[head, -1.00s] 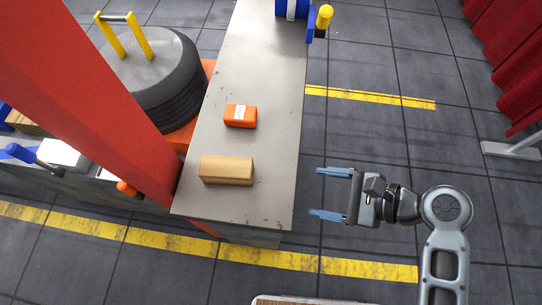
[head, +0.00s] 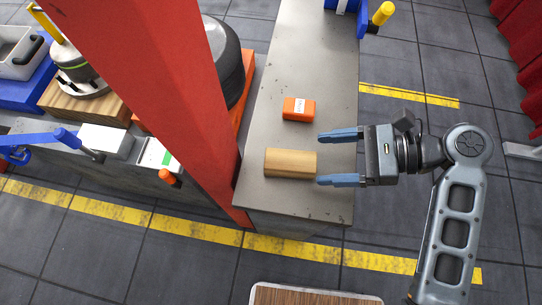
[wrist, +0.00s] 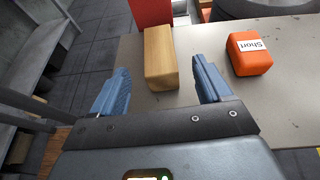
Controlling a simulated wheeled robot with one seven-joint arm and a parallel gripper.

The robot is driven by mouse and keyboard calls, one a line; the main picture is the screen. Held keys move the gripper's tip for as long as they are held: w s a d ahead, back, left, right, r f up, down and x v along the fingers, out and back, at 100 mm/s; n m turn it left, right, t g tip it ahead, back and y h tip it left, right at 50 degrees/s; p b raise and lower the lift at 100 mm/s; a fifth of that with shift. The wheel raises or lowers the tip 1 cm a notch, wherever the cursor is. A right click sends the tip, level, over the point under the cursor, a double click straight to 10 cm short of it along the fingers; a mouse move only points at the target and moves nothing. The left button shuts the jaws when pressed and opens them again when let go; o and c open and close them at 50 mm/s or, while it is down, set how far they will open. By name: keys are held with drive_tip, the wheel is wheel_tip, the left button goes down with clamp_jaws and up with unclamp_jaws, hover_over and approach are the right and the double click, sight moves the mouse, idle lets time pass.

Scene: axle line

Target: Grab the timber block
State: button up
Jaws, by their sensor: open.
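The timber block (head: 290,163) is a pale wooden bar lying on the grey bench top (head: 330,205) near its front end. In the wrist view the block (wrist: 160,58) lies ahead, between the lines of the two blue fingers and nearer the left one. My gripper (head: 340,158) is open and empty. In the head view its fingers point left, over the bench's right part, with the tips close to the block's right end. The gripper also shows in the wrist view (wrist: 160,85). I cannot tell its exact height above the bench.
An orange box with a white label (head: 299,109) lies on the bench just beyond the block; in the wrist view the box (wrist: 248,54) is right of the right finger. A red post (head: 165,100) stands along the bench's left side.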

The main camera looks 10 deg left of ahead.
sight(297, 160)
drive_tip(key=x, duration=0.8)
drive_tip(key=shift+s+a+p, duration=0.1)
drive_tip(key=shift+s+p, duration=0.05)
drive_tip(key=shift+p, duration=0.15)
drive_tip(key=shift+c, duration=0.2)
drive_tip(key=shift+r, duration=0.1)
drive_tip(key=c, duration=1.1)
